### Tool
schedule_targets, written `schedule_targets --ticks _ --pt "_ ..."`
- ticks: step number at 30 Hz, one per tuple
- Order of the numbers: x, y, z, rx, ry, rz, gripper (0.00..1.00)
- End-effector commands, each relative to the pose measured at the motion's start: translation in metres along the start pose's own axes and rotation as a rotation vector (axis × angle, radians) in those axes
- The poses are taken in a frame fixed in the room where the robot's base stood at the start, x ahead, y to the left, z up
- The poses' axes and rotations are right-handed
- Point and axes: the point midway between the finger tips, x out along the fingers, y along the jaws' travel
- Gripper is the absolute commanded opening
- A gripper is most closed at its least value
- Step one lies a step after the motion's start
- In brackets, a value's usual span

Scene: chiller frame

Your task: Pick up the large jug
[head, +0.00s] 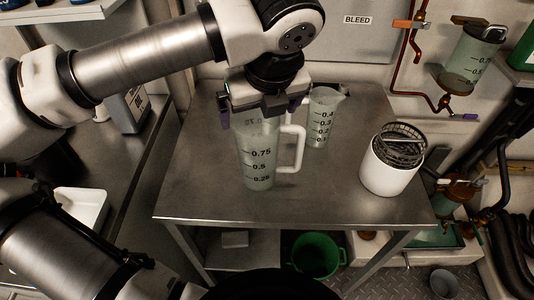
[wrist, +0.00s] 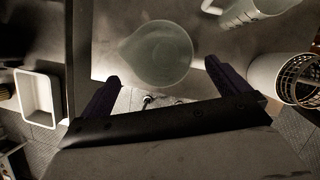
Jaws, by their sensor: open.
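The large jug (head: 257,172) is translucent with dark graduation marks and stands upright on the steel table; its handle points right in the head view. In the wrist view the large jug (wrist: 155,53) shows from above as a round mouth with its spout to the left. My gripper (head: 257,112) is open over the jug's top and hides part of its rim. In the wrist view my gripper (wrist: 162,72) has its two dark fingers apart, with the jug mouth between and beyond the tips. I cannot tell whether the tips reach below the rim. Nothing is held.
A smaller jug (head: 322,118) stands just behind and right of the large one. A white canister (head: 390,172) with a wire basket is at the table's right. The steel table (head: 300,205) is bare in front. Pipes and a wall-mounted vessel (head: 472,62) are at the right.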

Motion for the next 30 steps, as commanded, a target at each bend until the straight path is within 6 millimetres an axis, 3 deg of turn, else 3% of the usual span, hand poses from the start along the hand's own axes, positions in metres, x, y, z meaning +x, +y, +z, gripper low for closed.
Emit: schedule_targets --ticks 6,16,27,30 --pt "0.035 -0.002 -0.001 0.001 0.002 -0.001 1.0" --pt "0.041 -0.002 -0.001 0.001 0.0 -0.002 1.0" --pt "0.041 -0.002 -0.001 0.001 0.001 -0.001 0.52" --pt "0.041 -0.002 -0.001 0.001 0.001 -0.001 0.44"
